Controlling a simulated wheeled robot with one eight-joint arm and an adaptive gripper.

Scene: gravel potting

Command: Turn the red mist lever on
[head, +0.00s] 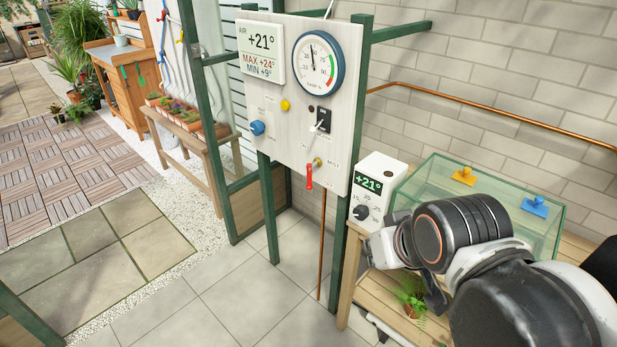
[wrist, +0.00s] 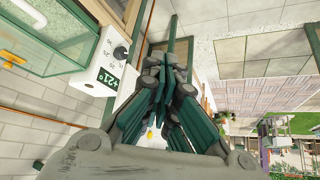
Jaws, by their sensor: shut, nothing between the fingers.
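The red mist lever (head: 309,176) is on the lower part of the pale control board (head: 277,140) in the head view. Its red handle hangs downward from a small brass fitting (head: 317,161). My gripper (wrist: 170,68) shows in the wrist view with its dark green fingers together and nothing between them. In the head view my arm comes in from the right, and its near end is right of and lower than the lever, apart from it. The fingers cannot be clearly made out there. I cannot make out the lever in the wrist view.
The board also carries a dial gauge (head: 319,64), a blue knob (head: 257,128), a yellow button (head: 285,105) and a black switch (head: 323,119). A white thermostat box (head: 376,190) and a glass case (head: 480,190) stand on the wooden bench. Green posts frame the board.

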